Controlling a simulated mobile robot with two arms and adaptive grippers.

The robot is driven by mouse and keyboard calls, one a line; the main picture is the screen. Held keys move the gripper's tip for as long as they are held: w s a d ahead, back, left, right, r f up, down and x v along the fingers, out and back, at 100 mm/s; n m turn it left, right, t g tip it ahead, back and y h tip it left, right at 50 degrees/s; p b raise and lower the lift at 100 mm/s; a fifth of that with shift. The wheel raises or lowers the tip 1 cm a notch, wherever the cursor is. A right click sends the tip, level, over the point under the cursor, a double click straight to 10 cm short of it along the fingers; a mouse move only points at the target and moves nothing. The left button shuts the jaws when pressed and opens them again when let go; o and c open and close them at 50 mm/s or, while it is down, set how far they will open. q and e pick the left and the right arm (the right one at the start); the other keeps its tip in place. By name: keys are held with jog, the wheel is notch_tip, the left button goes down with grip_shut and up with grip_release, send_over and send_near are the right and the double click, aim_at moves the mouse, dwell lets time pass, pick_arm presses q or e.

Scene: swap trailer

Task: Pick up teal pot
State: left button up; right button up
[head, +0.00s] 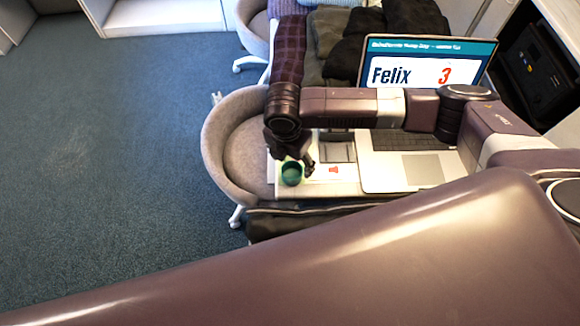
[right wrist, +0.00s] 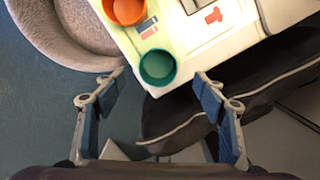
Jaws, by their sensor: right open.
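The teal pot (head: 291,174) is a small round open cup near the table's front left corner. In the right wrist view the teal pot (right wrist: 157,67) stands upright near the table edge, ahead of my fingertips. My right gripper (head: 297,155) is just above and behind the pot in the head view. In the right wrist view my right gripper (right wrist: 152,84) is open with nothing between its fingers, which do not touch the pot. My left gripper is not in view.
An orange pot (right wrist: 124,10) stands behind the teal one. A laptop (head: 420,170) is on the table to the right. A grey chair (head: 232,150) stands at the left edge, and a dark bag (right wrist: 225,100) lies along the front edge. Open floor lies left.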

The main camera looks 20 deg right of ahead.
aim_at(293, 176)
jog(key=shift+s+d+f, duration=0.1)
jog(key=shift+f, duration=0.7)
jog(key=shift+f+p, duration=0.45)
jog(key=shift+f, duration=0.25)
jog(key=f, duration=0.1)
jog(key=f+p, duration=0.1)
jog(key=f, duration=0.1)
jog(key=shift+w+f, duration=0.1)
jog(key=shift+w, duration=0.25)
jog(key=shift+f, duration=0.65)
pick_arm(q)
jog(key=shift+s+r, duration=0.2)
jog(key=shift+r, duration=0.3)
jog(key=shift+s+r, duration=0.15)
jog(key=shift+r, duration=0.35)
pick_arm(e)
jog(key=shift+d, duration=0.1)
jog(key=shift+c, duration=0.4)
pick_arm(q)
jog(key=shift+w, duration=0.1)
pick_arm(e)
jog(key=c, duration=1.2)
jog(key=shift+r, duration=0.1)
